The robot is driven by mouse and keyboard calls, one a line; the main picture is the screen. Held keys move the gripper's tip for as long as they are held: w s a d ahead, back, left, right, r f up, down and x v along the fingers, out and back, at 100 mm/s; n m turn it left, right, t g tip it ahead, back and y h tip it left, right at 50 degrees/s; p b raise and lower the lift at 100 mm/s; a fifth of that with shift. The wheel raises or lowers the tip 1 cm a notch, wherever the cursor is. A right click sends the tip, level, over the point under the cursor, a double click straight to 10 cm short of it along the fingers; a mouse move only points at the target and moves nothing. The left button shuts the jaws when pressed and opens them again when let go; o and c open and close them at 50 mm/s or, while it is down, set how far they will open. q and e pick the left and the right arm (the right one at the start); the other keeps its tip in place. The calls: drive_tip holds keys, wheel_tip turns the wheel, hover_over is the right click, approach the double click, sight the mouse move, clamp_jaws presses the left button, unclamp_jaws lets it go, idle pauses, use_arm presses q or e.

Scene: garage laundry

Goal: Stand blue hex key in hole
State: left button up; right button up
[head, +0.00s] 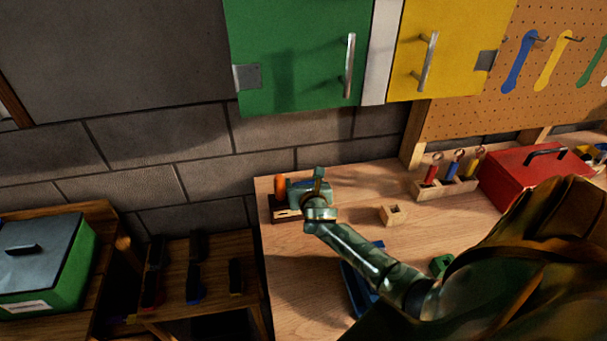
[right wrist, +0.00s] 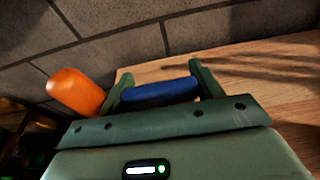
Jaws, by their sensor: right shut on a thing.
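My right gripper (head: 308,190) is over the back left corner of the workbench, beside an upright orange handle (head: 280,187). In the right wrist view its two fingers (right wrist: 158,90) are shut on a blue piece (right wrist: 160,92), which looks like the blue hex key and lies crosswise between them. Its ends are hidden by the fingers. The orange handle (right wrist: 77,92) is just left of the fingers there. A dark wooden block (head: 286,214) sits below the gripper, partly covered. A small light wooden block with a dark square hole (head: 393,215) stands apart to the right.
A wooden rack (head: 444,190) with several coloured-handled tools and a red toolbox (head: 530,172) stand at the back right. A blue tray (head: 355,285) is partly hidden behind my arm. Green (head: 295,60) and yellow (head: 437,55) cabinets hang above. Bare bench lies around the light block.

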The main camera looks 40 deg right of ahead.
drive_tip(key=shift+f+b, duration=0.75)
drive_tip(key=shift+f, duration=0.3)
drive_tip(key=o, duration=1)
drive_tip(key=shift+s, duration=0.1)
drive_tip(key=shift+o, duration=0.2)
drive_tip(key=shift+s+a+r, duration=0.1)
drive_tip(key=shift+s+a, duration=0.05)
drive_tip(key=shift+s, duration=0.1)
drive_tip(key=p+v, duration=0.3)
drive_tip(key=v, duration=1.2)
drive_tip(key=shift+s+r, duration=0.2)
drive_tip(key=shift+s, duration=0.1)
drive_tip(key=shift+f, duration=0.1)
